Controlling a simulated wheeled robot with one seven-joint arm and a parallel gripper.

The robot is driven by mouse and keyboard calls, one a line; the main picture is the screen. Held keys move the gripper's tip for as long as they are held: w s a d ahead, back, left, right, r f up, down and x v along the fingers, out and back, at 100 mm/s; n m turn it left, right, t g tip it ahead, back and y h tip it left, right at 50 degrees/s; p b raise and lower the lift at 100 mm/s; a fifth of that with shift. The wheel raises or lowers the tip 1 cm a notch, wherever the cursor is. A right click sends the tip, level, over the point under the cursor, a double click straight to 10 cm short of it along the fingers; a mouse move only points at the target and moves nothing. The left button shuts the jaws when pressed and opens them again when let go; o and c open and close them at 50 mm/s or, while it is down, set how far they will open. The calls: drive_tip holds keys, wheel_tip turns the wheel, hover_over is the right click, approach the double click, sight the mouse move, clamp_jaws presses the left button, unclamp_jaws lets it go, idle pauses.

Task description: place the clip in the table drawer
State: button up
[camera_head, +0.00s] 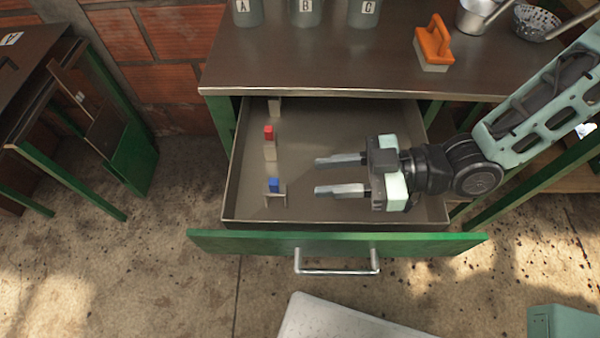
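The table drawer (335,242) is pulled out, with a green front panel and a metal handle. My gripper (323,176) is over the right half of the drawer, its two grey fingers pointing left and apart, with nothing between them. No piece is clearly recognisable as the clip.
The brown tabletop (330,62) above holds grey canisters marked A, B and C (306,12), an orange-handled brush (433,45) and metal pots (478,15). A green-framed table (60,170) stands at left. The drawer floor between the blocks and my fingers is bare.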

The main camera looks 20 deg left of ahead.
drive_tip(key=v, duration=0.2)
drive_tip(key=shift+w+d, duration=0.1)
drive_tip(key=shift+d, duration=0.15)
drive_tip(key=shift+r, duration=0.1)
